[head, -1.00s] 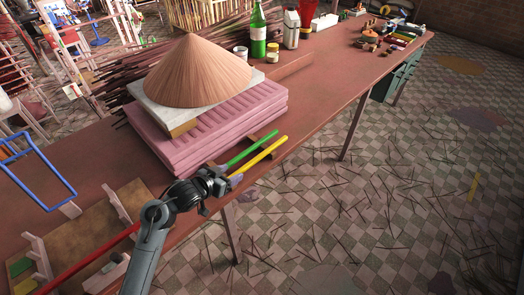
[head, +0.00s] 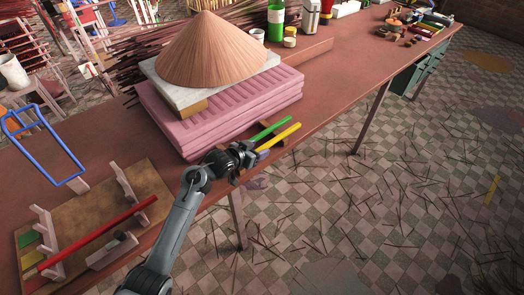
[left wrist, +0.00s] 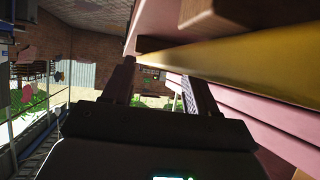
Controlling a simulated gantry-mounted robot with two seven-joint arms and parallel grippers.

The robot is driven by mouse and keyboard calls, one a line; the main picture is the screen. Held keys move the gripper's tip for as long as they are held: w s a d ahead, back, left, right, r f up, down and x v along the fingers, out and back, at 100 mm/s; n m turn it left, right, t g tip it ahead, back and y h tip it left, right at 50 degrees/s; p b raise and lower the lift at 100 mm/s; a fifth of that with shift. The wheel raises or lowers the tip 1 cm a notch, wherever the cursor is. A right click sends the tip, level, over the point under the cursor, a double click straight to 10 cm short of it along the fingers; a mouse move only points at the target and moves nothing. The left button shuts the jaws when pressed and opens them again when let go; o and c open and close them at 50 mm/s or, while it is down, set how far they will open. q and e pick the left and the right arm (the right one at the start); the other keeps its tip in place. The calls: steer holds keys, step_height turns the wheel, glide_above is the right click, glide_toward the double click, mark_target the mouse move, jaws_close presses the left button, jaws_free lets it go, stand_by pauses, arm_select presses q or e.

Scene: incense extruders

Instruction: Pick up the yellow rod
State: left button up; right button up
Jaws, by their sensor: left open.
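The yellow rod (head: 280,137) lies near the table's front edge, beside a green rod (head: 271,128), both by the pink slab stack. My left gripper (head: 256,157) is at the near end of the yellow rod and hides that end. In the left wrist view the yellow rod (left wrist: 245,52) runs large across the upper right. My left gripper (left wrist: 158,85) has its two fingers apart, close to the rod. I cannot tell whether the rod lies between them. My right gripper is not in view.
The pink slabs (head: 240,113) stand just behind the rods, topped by a conical hat (head: 211,50). A red rod (head: 98,235) rests on a white-pronged rack at the left. A blue frame (head: 43,147) stands there too.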

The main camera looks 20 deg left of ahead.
arm_select(q)
steer(key=shift+x, duration=0.85)
jaws_close()
steer(key=shift+r, duration=0.1)
